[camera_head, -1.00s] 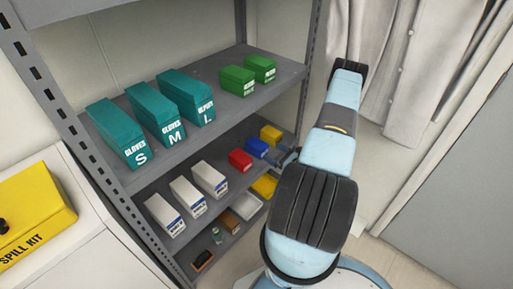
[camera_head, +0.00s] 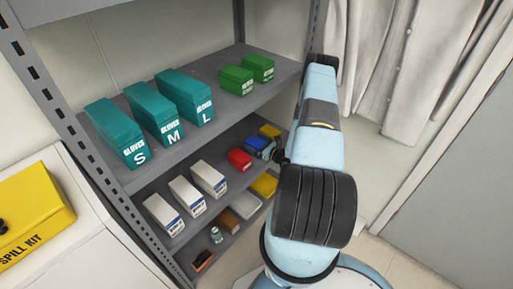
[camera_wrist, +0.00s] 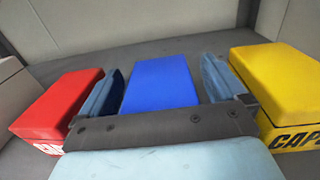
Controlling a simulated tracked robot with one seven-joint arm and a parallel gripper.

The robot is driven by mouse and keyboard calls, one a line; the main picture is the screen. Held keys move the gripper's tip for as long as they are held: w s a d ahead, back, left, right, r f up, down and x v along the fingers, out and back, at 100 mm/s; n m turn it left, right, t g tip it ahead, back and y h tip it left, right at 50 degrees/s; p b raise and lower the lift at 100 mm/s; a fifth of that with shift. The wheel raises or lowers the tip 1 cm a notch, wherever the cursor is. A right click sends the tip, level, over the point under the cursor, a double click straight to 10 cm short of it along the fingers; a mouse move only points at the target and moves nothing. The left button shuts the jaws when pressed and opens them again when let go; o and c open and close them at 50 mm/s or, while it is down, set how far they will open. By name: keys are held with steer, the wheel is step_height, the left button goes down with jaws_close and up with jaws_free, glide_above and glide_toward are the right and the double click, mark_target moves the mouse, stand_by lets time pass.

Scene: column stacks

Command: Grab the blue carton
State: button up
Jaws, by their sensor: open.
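The blue carton (camera_wrist: 161,82) lies on the grey shelf, between a red carton (camera_wrist: 62,104) and a yellow carton (camera_wrist: 277,88). In the wrist view my gripper (camera_wrist: 160,78) is open, with one finger on each side of the blue carton. Narrow gaps seem to show beside it; I cannot tell whether either finger touches it. The near end of the carton is hidden behind the gripper body. In the head view the blue carton (camera_head: 256,143) shows on the middle shelf, partly covered by my gripper.
The red carton (camera_head: 239,159) and yellow carton (camera_head: 270,131) stand close on either side. White boxes (camera_head: 207,179) are further left on the same shelf. The upper shelf (camera_head: 225,108) with teal glove boxes and green boxes hangs above. A shelf post stands near my arm.

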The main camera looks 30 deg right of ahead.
steer(key=c, duration=1.1)
